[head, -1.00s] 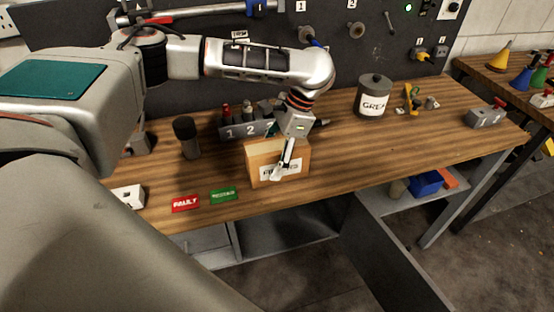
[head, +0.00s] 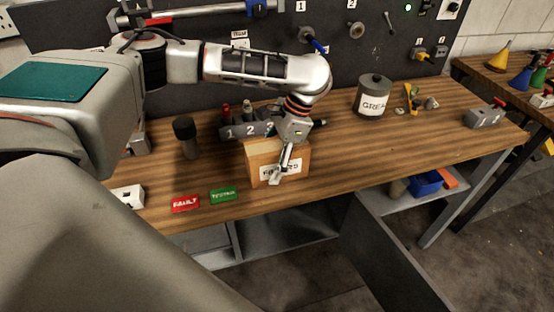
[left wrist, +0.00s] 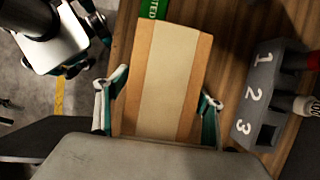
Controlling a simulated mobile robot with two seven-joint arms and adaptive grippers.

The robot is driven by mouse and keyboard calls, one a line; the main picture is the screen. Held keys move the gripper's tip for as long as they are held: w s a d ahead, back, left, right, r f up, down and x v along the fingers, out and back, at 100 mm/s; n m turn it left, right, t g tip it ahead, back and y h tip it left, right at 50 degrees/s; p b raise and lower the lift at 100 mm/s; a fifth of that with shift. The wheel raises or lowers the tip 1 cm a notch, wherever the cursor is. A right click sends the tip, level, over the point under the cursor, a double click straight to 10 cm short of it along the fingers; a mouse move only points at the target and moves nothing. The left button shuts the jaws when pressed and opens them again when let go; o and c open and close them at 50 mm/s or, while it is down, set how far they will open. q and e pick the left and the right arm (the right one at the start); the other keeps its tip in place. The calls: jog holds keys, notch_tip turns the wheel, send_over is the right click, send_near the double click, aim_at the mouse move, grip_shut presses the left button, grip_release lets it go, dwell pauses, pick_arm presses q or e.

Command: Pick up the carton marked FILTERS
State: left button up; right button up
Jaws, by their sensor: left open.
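The carton marked FILTERS (head: 262,157) is a tan box with a white label on its front, standing on the wooden bench. My left gripper (head: 285,160) reaches down over it from above. One finger hangs in front of the label and covers some of its letters; the far finger is hidden in the head view. In the left wrist view the carton (left wrist: 170,75) lies between the two spread fingers of my left gripper (left wrist: 162,106). Whether either finger touches the carton is unclear.
A grey numbered block (head: 245,131) with tools stands close behind the carton. A dark cylinder (head: 187,138) stands to the left, and a grease can (head: 373,97) to the right. Red (head: 185,203) and green (head: 223,196) tags lie left of the carton.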

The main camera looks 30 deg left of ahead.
pick_arm(q)
jog(key=c, duration=1.5)
jog(key=shift+r, duration=0.15)
